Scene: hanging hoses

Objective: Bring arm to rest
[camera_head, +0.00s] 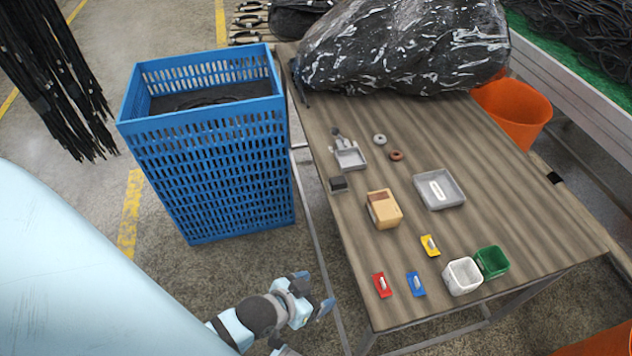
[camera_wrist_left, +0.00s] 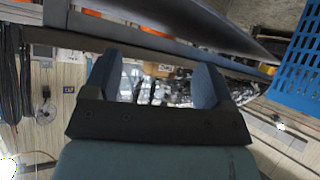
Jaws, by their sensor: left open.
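My left gripper (camera_head: 318,294) is low in the head view, beside the near left edge of the table, with nothing between its fingers. In the left wrist view my left gripper (camera_wrist_left: 153,80) shows two blue fingers spread apart. The gap between them is empty. A large pale blue part of my own body fills the lower left of the head view. My right gripper is in neither view.
A wooden table (camera_head: 480,215) holds small trays, a cardboard box (camera_head: 384,209), coloured packets and a black plastic bag (camera_head: 400,48). A blue crate (camera_head: 215,165) stands left of it. Black hoses (camera_head: 52,75) hang at upper left. An orange bin (camera_head: 512,112) stands behind right.

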